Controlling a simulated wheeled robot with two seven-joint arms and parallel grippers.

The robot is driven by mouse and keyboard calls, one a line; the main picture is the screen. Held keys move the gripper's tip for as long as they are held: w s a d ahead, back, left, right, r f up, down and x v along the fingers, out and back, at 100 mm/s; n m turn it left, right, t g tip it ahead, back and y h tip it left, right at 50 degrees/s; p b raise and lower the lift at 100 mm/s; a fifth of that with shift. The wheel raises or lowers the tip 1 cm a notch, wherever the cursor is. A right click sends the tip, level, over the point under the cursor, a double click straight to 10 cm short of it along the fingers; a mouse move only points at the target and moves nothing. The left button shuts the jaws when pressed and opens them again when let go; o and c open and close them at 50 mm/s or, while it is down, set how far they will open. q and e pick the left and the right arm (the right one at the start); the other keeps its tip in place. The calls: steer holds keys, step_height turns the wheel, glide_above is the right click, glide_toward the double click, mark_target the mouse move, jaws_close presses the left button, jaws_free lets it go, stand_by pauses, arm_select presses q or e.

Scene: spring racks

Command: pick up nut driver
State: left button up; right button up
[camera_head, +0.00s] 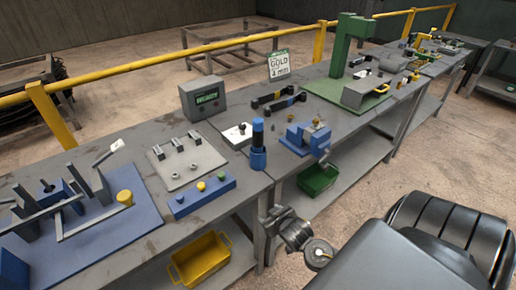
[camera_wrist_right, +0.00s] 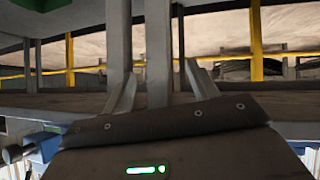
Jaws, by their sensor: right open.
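An upright blue-and-black tool (camera_head: 257,143) stands near the front edge of the bench, left of a blue vise; it may be the nut driver, but I cannot tell for sure. My right gripper (camera_head: 280,217) is below and in front of the bench edge, apart from that tool. In the right wrist view its two fingers (camera_wrist_right: 160,85) are spread with nothing held between them. Grey bench legs (camera_wrist_right: 157,45) show behind the fingers. The upright tool is not clearly visible in the wrist view. My left gripper is not in view.
The blue vise (camera_head: 305,137) stands right of the tool. A small white plate (camera_head: 237,135) and a blue block with coloured knobs (camera_head: 202,195) are to its left. A green bin (camera_head: 318,178) and a yellow bin (camera_head: 200,260) sit on the lower shelf.

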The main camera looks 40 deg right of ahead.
step_height(320, 180, up, 11)
steer(key=w+t, duration=0.1)
steer(key=t, duration=0.1)
steer(key=m+t+h, duration=0.2)
steer(key=t, duration=0.3)
glide_toward(261, 137)
steer(key=w, duration=0.3)
steer(key=x, duration=0.5)
steer(key=shift+w+d+r, duration=0.1)
steer(key=shift+w+d, duration=0.1)
steer(key=shift+d, duration=0.25)
steer(key=p+x, duration=0.1)
steer(key=x, duration=0.2)
steer(key=p+x, duration=0.1)
steer(key=shift+w+r+p, duration=0.3)
steer(key=shift+w+r, duration=0.05)
steer(key=shift+w+f, duration=0.1)
steer(key=shift+w, duration=0.15)
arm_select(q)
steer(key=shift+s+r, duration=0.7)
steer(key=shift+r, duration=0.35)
arm_select(e)
steer(key=c, duration=1.2)
steer(key=shift+c, duration=0.3)
